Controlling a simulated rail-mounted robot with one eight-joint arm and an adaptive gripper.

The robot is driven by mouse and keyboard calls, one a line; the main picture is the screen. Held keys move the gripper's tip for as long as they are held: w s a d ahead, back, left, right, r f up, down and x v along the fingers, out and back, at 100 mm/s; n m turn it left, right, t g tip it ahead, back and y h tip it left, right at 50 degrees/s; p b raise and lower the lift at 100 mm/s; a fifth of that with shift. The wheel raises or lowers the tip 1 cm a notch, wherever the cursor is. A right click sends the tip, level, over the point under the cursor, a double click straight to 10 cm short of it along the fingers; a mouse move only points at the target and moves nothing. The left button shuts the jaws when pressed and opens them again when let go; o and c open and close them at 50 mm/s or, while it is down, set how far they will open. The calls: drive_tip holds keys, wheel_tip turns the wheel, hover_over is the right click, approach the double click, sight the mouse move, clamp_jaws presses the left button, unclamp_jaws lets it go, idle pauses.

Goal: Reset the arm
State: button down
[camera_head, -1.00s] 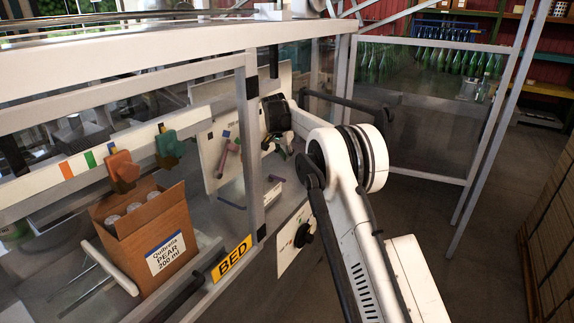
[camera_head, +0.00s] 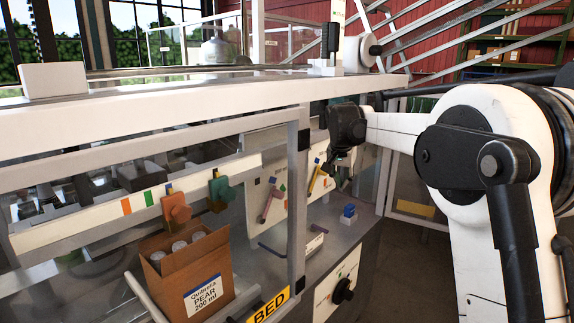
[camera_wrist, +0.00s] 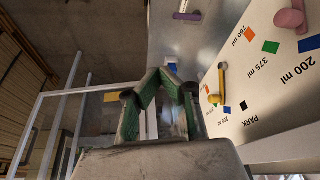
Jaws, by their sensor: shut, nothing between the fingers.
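My gripper (camera_head: 340,168) hangs from its dark wrist in the head view, in front of the white panel with coloured levers (camera_head: 272,190). Its fingers are small and partly dark there. In the wrist view, the green-padded fingers of my gripper (camera_wrist: 160,78) come together and hold nothing. The panel (camera_wrist: 262,85) lies to their right in that view, marked 750 ml, 375 ml, 200 ml and PARK. A yellow lever (camera_wrist: 221,82) and a pink lever (camera_wrist: 290,18) sit on it. My gripper looks apart from both levers.
A cardboard box labelled PEAR 200 ml (camera_head: 187,272) stands at lower left, with orange (camera_head: 176,209) and teal (camera_head: 220,190) knobs above it. A frame post (camera_head: 298,200) stands left of my arm. A blue item (camera_head: 348,212) is on the bench. A grey floor (camera_wrist: 100,30) shows in the wrist view.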

drive_tip(key=s+d+r+n+t+y, duration=0.1)
drive_tip(key=s+r, duration=0.2)
drive_tip(key=s, duration=1)
drive_tip(key=s+d+r+n, duration=0.1)
drive_tip(key=s+r+n, duration=0.15)
drive_tip(key=s, duration=1.05)
drive_tip(key=s+f+n+t, duration=0.1)
drive_tip(key=s+f, duration=0.4)
drive_tip(key=s, duration=0.6)
drive_tip(key=s+f+t, duration=0.1)
drive_tip(key=s+f, duration=0.5)
drive_tip(key=s, duration=0.6)
drive_tip(key=shift+d+n+y, duration=0.2)
drive_tip(key=shift+n+y, duration=0.1)
drive_tip(key=shift+n, duration=0.05)
drive_tip(key=shift+w, duration=0.1)
